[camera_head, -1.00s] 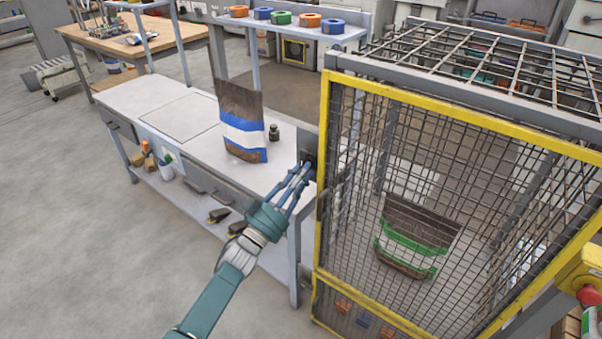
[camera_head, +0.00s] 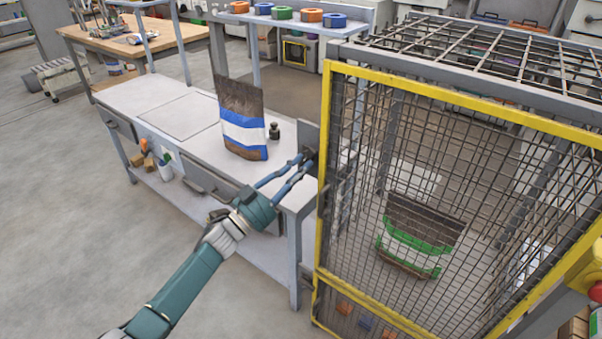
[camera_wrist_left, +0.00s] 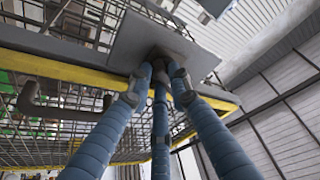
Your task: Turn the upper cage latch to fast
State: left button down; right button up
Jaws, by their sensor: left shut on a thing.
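The upper cage latch is a small dark part (camera_wrist_left: 170,52) on a grey plate (camera_head: 308,138) at the left edge of the cage door. My left gripper (camera_head: 306,158) is at this plate, its blue fingers closed around the dark latch part. In the left wrist view the fingertips (camera_wrist_left: 162,72) meet on it and hide most of it, so I cannot tell which way the latch is turned. The yellow-framed mesh cage door (camera_head: 324,190) stands in its frame. My right gripper is not in view.
A bench (camera_head: 180,118) left of the cage holds a blue-and-white bag (camera_head: 242,128) and a small dark weight (camera_head: 274,131). A green-banded bag (camera_head: 415,240) is inside the cage. A dark handle (camera_wrist_left: 55,112) sticks out from the door.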

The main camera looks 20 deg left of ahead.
pick_arm(q)
jog(key=m, duration=0.1)
jog(key=m+g+h, duration=0.1)
jog(key=m, duration=0.3)
jog(key=shift+w+a+r+g+b, duration=0.1)
jog(key=shift+a+r+g+b, duration=0.15)
jog(key=shift+r+g+b, duration=0.15)
jog(key=m, duration=0.1)
jog(key=m+g, duration=0.1)
jog(key=m, duration=0.1)
jog(key=shift+a+r+h, duration=0.1)
jog(key=shift+r+h, duration=0.1)
jog(key=shift+h, duration=0.2)
jog(key=shift+a+r+m+g+y+p, duration=0.15)
jog(key=shift+m+g+p, duration=0.4)
jog(key=shift+m, duration=0.9)
jog(key=shift+d+f+m+g+y+p, duration=0.15)
jog(key=shift+m+g+p, duration=0.4)
jog(key=shift+m, duration=0.9)
jog(key=c, duration=1.7)
grip_release()
jog(key=shift+o, duration=0.3)
